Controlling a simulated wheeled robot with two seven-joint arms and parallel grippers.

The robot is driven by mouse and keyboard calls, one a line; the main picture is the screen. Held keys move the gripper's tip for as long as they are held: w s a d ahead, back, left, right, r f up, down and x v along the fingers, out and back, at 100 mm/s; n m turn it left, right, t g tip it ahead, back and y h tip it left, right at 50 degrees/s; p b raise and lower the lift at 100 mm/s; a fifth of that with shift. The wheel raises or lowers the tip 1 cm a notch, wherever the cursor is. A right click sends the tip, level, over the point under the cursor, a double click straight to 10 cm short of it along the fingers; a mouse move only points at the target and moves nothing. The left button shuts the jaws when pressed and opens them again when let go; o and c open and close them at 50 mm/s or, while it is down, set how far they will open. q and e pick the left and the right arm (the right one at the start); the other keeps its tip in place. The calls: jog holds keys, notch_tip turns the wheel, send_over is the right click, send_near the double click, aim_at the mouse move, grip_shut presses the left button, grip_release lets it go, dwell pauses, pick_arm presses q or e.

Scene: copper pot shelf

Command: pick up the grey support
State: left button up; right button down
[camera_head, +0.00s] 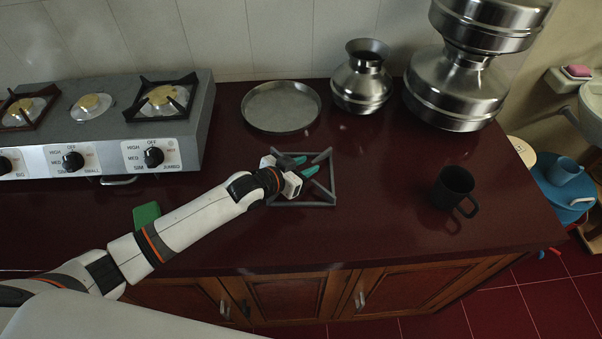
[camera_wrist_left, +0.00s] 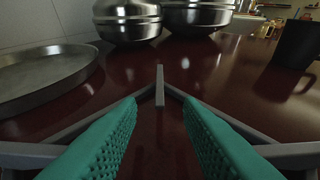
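The grey support (camera_head: 332,182) is a square metal frame with upward prongs, lying on the dark red counter right of the stove. In the left wrist view, a corner of the grey support (camera_wrist_left: 160,86) stands straight ahead, with bars running back on both sides. My left gripper (camera_head: 306,165) reaches over the support from the left. Its green finger pads are wide apart in the left wrist view (camera_wrist_left: 160,120), with nothing visibly held between them. The arm and gripper hide part of the support. My right gripper is in neither view.
A grey stove (camera_head: 120,125) stands on the left, with a green block (camera_head: 146,215) in front. A steel plate (camera_head: 281,107), a small pot (camera_head: 361,80) and stacked large pots (camera_head: 457,90) stand behind. A black mug (camera_head: 453,187) is on the right. Open counter lies between support and mug.

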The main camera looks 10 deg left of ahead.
aim_at(315, 160)
pick_arm(q)
jog(key=x, duration=0.4)
jog(key=shift+w, duration=0.1)
jog(key=shift+c, duration=0.2)
grip_shut()
jog(key=shift+r, duration=0.15)
